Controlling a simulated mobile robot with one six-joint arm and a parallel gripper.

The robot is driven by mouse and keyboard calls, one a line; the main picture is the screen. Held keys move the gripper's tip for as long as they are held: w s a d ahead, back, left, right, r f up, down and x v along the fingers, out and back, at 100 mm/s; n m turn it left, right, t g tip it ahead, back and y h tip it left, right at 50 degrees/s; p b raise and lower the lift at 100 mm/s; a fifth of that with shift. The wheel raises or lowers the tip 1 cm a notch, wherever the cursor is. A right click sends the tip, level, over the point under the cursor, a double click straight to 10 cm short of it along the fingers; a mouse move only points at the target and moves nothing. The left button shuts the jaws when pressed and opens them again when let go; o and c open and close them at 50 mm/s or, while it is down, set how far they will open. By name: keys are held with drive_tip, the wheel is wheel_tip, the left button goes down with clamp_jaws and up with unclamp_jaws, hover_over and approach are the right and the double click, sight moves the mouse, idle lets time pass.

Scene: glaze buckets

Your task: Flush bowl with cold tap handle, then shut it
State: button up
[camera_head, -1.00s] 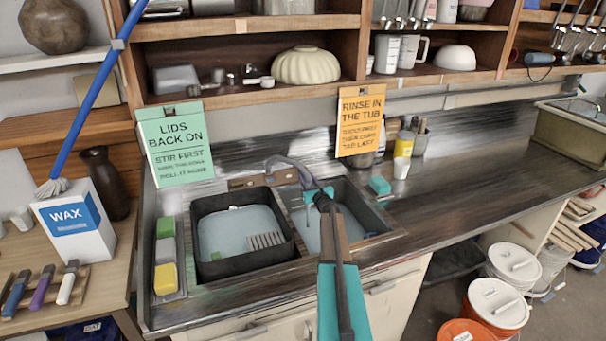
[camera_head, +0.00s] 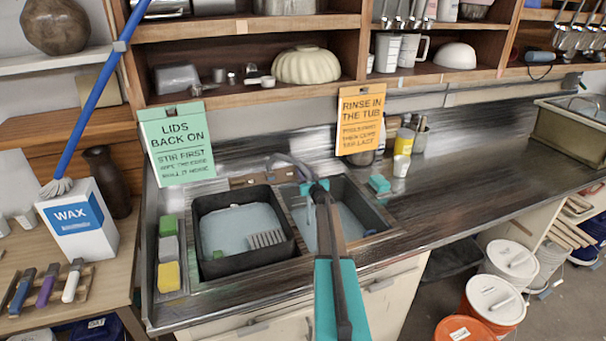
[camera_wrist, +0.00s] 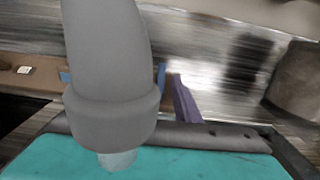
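The sink has a left bowl holding a dark tub (camera_head: 211,268) of pale liquid and a grey right bowl (camera_head: 376,222). The grey tap spout (camera_head: 285,160) stands behind them; it also fills the left middle of the wrist view (camera_wrist: 108,50). A pale tip (camera_wrist: 117,160) shows under the spout; I cannot tell if it is running water. Small blue parts (camera_wrist: 160,76) and a purple lever-like part (camera_wrist: 185,105) show behind the spout; which is the cold handle is unclear. My gripper (camera_head: 313,188) is over the right bowl, close to the tap. Its fingers are not clear.
A sponge caddy (camera_head: 170,292) lies left of the tub, with a WAX box (camera_head: 84,250) further left. A teal sponge (camera_head: 380,183), yellow bottle (camera_head: 404,142) and white cup (camera_head: 401,166) stand right of the sink.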

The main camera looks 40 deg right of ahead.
clamp_jaws()
drive_tip(key=shift+f+m+h+b, duration=0.1)
drive_tip(key=shift+m+h+b, duration=0.2)
drive_tip(key=shift+b, duration=0.95)
drive_tip(key=m+h+b, duration=0.1)
drive_tip(key=b, duration=0.3)
drive_tip(key=m+g+b, duration=0.1)
drive_tip(key=b, duration=0.4)
drive_tip(key=shift+w+a+r+h, duration=0.15)
drive_tip(key=shift+r+h, duration=0.1)
drive_tip(key=shift+h, duration=0.15)
drive_tip(key=m+b, duration=0.1)
drive_tip(key=b, duration=0.3)
drive_tip(key=shift+a+m+g+h+b, duration=0.1)
drive_tip(key=shift+m+g+h+b, duration=0.2)
drive_tip(key=shift+g+h+b, duration=0.1)
unclamp_jaws()
drive_tip(key=shift+a, duration=0.1)
drive_tip(key=shift+f, duration=0.1)
